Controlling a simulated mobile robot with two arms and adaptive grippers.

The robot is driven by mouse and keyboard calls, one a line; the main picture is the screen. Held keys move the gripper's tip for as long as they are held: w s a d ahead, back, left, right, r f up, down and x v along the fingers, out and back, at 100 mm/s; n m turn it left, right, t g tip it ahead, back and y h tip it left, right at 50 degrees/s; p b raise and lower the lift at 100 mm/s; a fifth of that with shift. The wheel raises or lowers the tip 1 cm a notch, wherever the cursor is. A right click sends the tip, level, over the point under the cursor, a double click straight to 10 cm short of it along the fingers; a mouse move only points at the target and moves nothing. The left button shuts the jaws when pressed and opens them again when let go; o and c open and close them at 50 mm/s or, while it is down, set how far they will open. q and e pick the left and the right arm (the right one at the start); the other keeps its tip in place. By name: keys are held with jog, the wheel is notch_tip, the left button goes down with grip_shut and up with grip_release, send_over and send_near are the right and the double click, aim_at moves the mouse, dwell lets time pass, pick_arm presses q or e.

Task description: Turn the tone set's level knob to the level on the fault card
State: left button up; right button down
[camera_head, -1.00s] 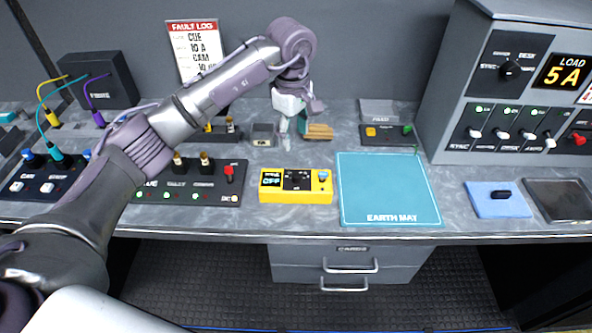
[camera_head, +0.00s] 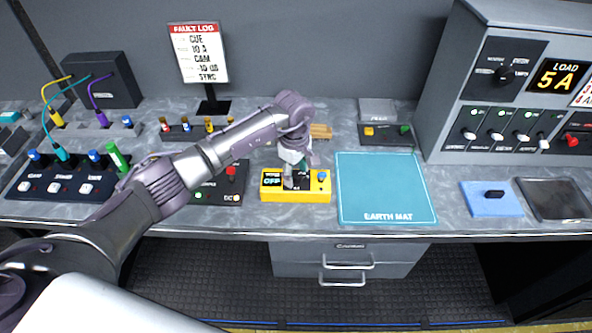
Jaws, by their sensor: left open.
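The tone set is a yellow box (camera_head: 308,196) on the bench, left of the earth mat. Its small display (camera_head: 272,182) reads what looks like "OFF", and a blue button (camera_head: 322,175) sits at its right end. My left gripper (camera_head: 298,183) is open and points down over the middle of the box, where it hides the level knob. I cannot tell whether the fingers touch the knob. My right gripper is not in view.
The teal earth mat (camera_head: 385,190) lies right of the tone set. A black panel with a red switch (camera_head: 231,170) stands left, partly behind my arm. A wooden block (camera_head: 320,131) is behind. The grey load cabinet (camera_head: 440,110), showing 5 A, is at right.

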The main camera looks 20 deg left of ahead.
pick_arm(q)
grip_shut()
